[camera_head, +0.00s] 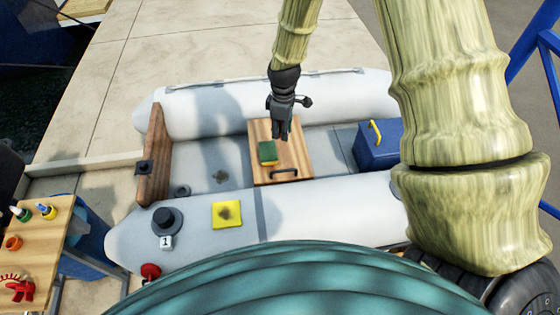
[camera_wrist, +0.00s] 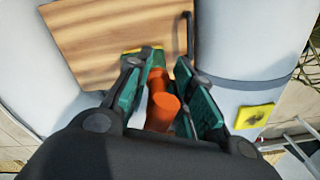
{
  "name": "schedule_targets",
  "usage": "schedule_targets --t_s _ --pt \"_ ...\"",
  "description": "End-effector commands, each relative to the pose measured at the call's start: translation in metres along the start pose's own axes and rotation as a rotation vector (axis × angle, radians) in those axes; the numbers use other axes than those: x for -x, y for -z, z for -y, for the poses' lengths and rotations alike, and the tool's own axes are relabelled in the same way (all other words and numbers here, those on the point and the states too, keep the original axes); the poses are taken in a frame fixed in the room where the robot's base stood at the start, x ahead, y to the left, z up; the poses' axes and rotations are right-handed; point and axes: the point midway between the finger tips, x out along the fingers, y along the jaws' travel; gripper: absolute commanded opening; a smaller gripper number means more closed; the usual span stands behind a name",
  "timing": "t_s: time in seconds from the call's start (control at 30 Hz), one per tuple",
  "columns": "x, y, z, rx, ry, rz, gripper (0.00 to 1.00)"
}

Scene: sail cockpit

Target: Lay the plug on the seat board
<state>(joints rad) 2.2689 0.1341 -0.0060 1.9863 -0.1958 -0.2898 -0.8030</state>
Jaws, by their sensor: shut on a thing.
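The plug (camera_wrist: 162,108) is an orange, stepped cylinder held between the green-padded fingers of my gripper (camera_wrist: 166,100) in the wrist view. In the head view my gripper (camera_head: 282,136) points down over the wooden seat board (camera_head: 293,152), and the plug is hidden there. The seat board also shows in the wrist view (camera_wrist: 105,35), beyond the fingers. I cannot tell whether the plug touches the board. A dark handle (camera_head: 284,173) is at the board's near edge.
The board spans the grey inflatable boat (camera_head: 330,203). A blue box (camera_head: 379,145) with a yellow handle stands to its right. A yellow patch (camera_head: 227,214) and a black valve (camera_head: 167,220) are on the near tube. A side table (camera_head: 45,240) with small items is at left.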

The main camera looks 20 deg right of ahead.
Motion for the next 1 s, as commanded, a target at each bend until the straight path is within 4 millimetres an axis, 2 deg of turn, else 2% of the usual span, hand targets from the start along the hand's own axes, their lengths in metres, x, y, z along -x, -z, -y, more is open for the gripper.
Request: schedule_targets --t_s 0.03,0.1,0.4,0.63,1.0 --pt "-0.013 -0.005 -0.009 0.052 -0.002 -0.001 0.0" --pt "-0.02 -0.011 -0.019 0.133 -0.004 0.002 0.0" --pt "-0.039 -0.033 -0.05 0.383 -0.013 0.018 0.0" --pt "-0.048 -0.038 -0.056 0.435 -0.014 0.023 0.0" --pt "-0.093 -0.039 -0.057 0.433 -0.013 0.023 0.0"
